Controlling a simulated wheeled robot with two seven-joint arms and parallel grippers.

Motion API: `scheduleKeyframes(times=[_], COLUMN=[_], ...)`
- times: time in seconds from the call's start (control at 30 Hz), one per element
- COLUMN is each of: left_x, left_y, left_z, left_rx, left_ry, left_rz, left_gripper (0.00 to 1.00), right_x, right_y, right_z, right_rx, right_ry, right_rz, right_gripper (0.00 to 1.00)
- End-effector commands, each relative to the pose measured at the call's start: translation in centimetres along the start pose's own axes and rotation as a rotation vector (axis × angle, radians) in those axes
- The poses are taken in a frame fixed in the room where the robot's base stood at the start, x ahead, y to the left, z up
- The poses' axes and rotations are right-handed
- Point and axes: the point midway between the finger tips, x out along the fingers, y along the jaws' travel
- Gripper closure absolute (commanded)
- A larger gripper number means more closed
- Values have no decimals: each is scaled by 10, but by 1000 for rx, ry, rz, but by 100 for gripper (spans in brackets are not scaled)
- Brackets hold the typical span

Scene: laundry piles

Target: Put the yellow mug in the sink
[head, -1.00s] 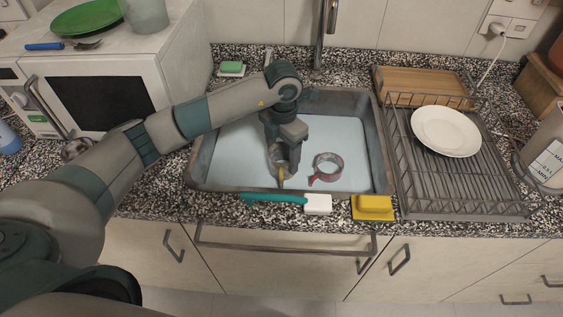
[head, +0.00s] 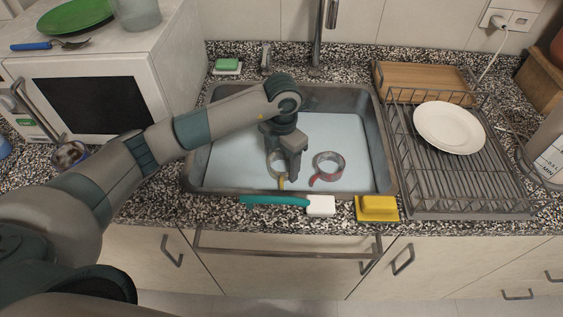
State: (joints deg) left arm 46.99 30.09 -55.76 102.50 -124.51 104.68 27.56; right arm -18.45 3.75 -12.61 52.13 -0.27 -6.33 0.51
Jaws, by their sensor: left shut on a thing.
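The sink (head: 225,165) is a grey metal basin with a pale floor, in the middle of the counter in the head view. My left gripper (head: 282,172) reaches down inside the sink, shut on the yellow mug (head: 281,183). Only a small yellow part of the mug shows below the fingers; the rest is hidden or hard to make out. A mug with a red handle (head: 328,166) is in the sink just right of the gripper. My right gripper does not show.
A teal and white brush (head: 285,202) and a yellow sponge (head: 376,208) lie along the sink's front edge. A dish rack (head: 470,200) with a white plate (head: 449,127) stands to the right. The faucet (head: 318,40) rises behind the sink. A microwave (head: 95,105) stands at the left.

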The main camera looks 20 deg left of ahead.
Motion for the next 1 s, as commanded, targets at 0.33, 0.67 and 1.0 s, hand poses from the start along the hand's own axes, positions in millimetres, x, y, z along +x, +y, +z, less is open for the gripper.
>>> scheduleKeyframes(times=[0.33, 0.67, 1.0], left_x=[2, 3, -1], left_y=[0, 0, 0], left_z=[0, 0, 0], left_rx=[0, 0, 0], left_ry=[-1, 0, 1], left_rz=[1, 0, 0], left_gripper=[69, 20, 20], right_x=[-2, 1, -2], right_y=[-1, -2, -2], right_z=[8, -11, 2], right_rx=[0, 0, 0], right_ry=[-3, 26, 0], right_rz=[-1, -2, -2], right_gripper=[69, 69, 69])
